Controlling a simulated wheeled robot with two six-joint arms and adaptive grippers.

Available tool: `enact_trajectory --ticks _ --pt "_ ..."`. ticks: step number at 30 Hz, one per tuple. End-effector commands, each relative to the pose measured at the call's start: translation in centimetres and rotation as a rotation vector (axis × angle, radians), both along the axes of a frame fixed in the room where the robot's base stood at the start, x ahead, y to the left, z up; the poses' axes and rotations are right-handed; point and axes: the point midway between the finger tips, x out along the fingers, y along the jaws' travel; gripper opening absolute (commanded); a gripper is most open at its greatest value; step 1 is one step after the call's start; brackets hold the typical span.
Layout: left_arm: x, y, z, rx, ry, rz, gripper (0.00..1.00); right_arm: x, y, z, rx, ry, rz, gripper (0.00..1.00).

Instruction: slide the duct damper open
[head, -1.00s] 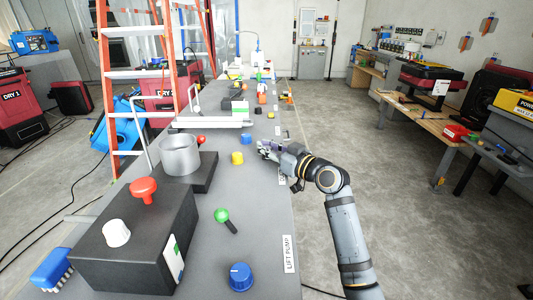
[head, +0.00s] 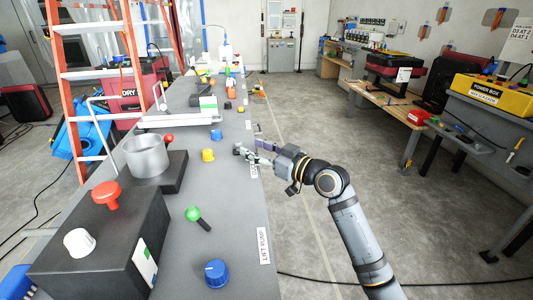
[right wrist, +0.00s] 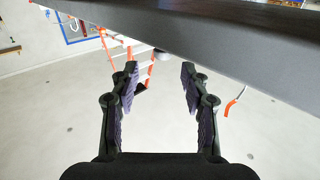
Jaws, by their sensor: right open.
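My right gripper (head: 247,151) is open and empty at the right edge of the long grey bench (head: 222,233), near the yellow knob. In the right wrist view its two dark fingers (right wrist: 159,74) stand apart with nothing between them, below the bench's edge in the picture. I cannot tell for sure which part is the duct damper. A long white flat piece (head: 178,123) lies across the bench, beyond the grey cylinder (head: 146,157); the gripper is apart from it. My left gripper is not in view.
The bench holds a yellow knob (head: 208,155), a green-topped lever (head: 193,214), a blue knob (head: 216,272) and a black box (head: 125,245) with a red knob. An orange ladder (head: 93,75) stands to the left.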

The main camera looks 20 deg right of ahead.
Motion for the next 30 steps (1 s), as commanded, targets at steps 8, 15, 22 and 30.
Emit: enact_trajectory --ticks 8,15,22,30 --pt "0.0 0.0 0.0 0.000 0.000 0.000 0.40 -3.5 -2.4 -0.1 -0.006 0.001 -0.002 0.46" --pt "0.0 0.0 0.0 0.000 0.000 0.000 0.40 -4.4 -2.8 0.0 0.001 0.001 0.001 0.46" --pt "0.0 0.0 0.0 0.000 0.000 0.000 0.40 -4.4 -2.8 0.1 0.002 0.000 0.001 0.46" --pt "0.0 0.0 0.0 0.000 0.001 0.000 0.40 -4.3 -2.8 0.0 0.001 0.000 0.001 0.46"
